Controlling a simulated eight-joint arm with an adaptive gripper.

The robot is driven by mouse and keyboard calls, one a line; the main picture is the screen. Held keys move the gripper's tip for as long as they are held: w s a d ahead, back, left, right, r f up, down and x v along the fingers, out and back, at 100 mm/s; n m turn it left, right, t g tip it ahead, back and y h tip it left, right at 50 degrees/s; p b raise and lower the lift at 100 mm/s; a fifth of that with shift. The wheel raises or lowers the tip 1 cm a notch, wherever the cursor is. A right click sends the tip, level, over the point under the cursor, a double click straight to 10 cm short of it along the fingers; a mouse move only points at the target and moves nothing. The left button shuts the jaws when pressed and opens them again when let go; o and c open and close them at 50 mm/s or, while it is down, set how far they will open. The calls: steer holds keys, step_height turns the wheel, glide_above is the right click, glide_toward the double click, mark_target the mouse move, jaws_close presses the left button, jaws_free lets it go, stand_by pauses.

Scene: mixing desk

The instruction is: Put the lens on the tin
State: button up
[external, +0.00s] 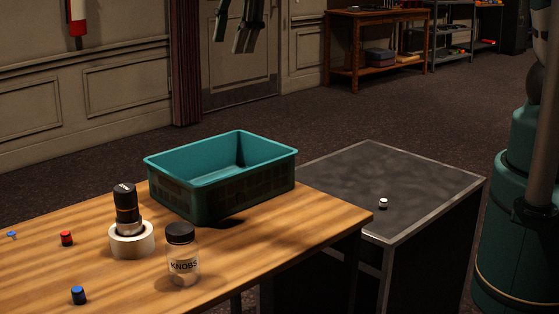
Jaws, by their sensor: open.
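The lens (126,207), a black cylinder with a thin orange band, stands upright on a pale tape-like roll (132,243) on the wooden desk. Whether it sits on the roll's rim or in its hole is hard to tell. I cannot make out a tin; the nearest container is a clear jar (183,267) with a black lid and the label KNOBS, just right of the roll. My gripper (240,40) hangs at the top edge, partly cut off, well above the desk in the picture. It is open, with nothing visible in it.
A teal crate (222,202) stands behind the lens and jar. Red (66,238) and blue (78,295) knobs and a small blue-topped piece (12,235) lie at left. A dark side table (400,180) holds a small white knob (383,203). The desk's right front is clear.

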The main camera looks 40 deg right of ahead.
steer(key=s+d+r+m+t, duration=0.2)
steer(key=s+d+m, duration=0.5)
steer(key=d, duration=0.6)
steer(key=s+d+r+m+t, duration=0.1)
steer(key=s+d+r+m, duration=0.1)
steer(key=s+d+m, duration=0.65)
steer(key=s+d+f+m+t+h, duration=0.1)
steer(key=s+d+f+m, duration=0.2)
steer(key=s+d, duration=0.6)
steer(key=shift+d+t, duration=0.4)
steer(key=shift+d, duration=0.8)
